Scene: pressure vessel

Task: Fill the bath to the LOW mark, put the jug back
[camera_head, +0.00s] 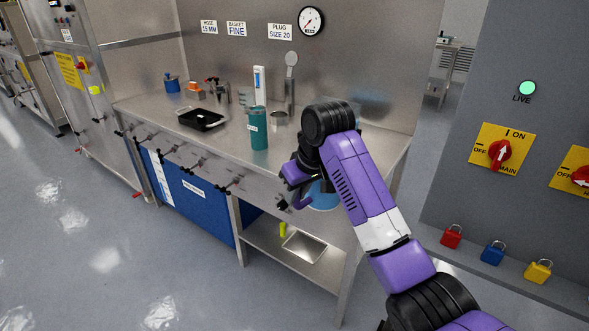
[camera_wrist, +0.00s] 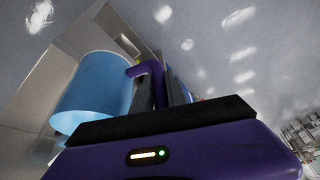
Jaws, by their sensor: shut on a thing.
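My gripper (camera_head: 297,188) is shut at the front edge of the steel bench, right of centre in the head view. A translucent blue jug (camera_head: 325,197) is beside it, partly hidden behind my arm. In the wrist view the jug (camera_wrist: 92,98) fills the left side, beside the dark fingers (camera_wrist: 162,88); a purple hooked piece shows at the fingertips. The grip appears to be on the jug's handle, but the contact is not clear. The water level in the jug cannot be read. I cannot tell for certain which vessel is the bath, and no LOW mark is legible.
On the bench (camera_head: 160,107) stand a teal cylinder (camera_head: 259,130), a white upright device (camera_head: 259,85) and a black tray (camera_head: 203,119). Several valve handles stick out along the front edge. A grey panel (camera_head: 520,60) with red switches is at the right. Floor is clear at the left.

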